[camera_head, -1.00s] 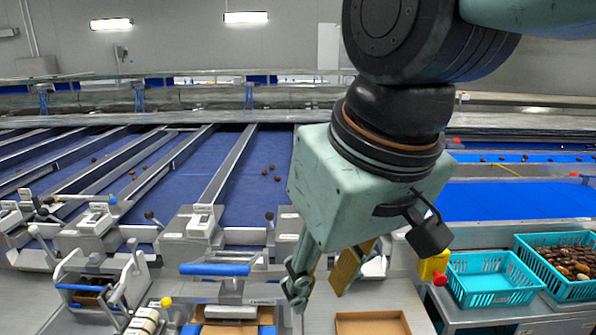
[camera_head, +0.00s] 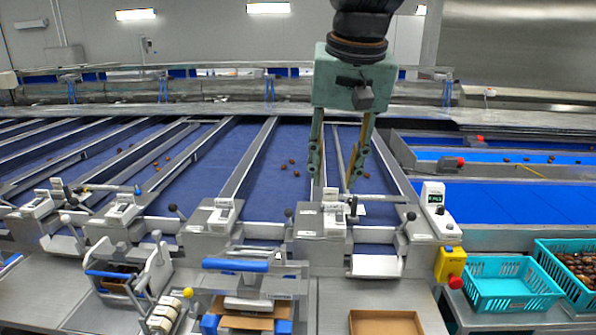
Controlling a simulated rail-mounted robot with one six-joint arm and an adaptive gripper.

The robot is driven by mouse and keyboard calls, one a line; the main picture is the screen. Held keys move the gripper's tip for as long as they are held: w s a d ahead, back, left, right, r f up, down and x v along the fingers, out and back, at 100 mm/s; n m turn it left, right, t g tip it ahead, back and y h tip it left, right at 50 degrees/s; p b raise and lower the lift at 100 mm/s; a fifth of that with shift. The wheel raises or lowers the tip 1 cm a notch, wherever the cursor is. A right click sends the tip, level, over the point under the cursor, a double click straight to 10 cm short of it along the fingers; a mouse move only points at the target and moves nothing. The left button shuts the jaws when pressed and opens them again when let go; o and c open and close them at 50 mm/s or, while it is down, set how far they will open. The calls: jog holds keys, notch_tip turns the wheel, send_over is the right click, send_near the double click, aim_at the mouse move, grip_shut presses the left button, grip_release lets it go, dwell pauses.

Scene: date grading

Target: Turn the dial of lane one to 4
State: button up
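My gripper (camera_head: 335,182) hangs pointing down over the lane dividers in the middle of the picture. Its two fingers are apart, with nothing between them. Below it stands a grey lane-end unit (camera_head: 322,248) with a white labelled box (camera_head: 322,217) on top. A small dark knob (camera_head: 353,207) shows beside that box, just under the right fingertip. I cannot read a lane number or a dial setting. Similar units with white boxes stand further left, one with a white box (camera_head: 222,212). A white control box (camera_head: 434,200) with a green display stands to the right.
Black-knobbed levers (camera_head: 411,217) stand between the lane units. A yellow box (camera_head: 450,265) and teal baskets (camera_head: 505,283) are at the right. A cardboard tray (camera_head: 386,323) and a blue-handled device (camera_head: 235,265) are at the front. Dates lie on the blue belts.

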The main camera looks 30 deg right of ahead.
jog(key=w+d+m+p, duration=0.2)
jog(key=w+d+m, duration=0.2)
jog(key=w+d, duration=0.65)
jog(key=m+g+y+p, duration=0.1)
jog(key=m+g+p, duration=0.2)
jog(key=m+p, duration=0.55)
send_over(441, 207)
jog(key=b, duration=0.2)
notch_tip(441, 207, down, 15)
jog(key=m, duration=0.2)
jog(key=shift+m, duration=0.35)
jog(key=shift+w+f, duration=0.1)
jog(key=shift+f, duration=6.75)
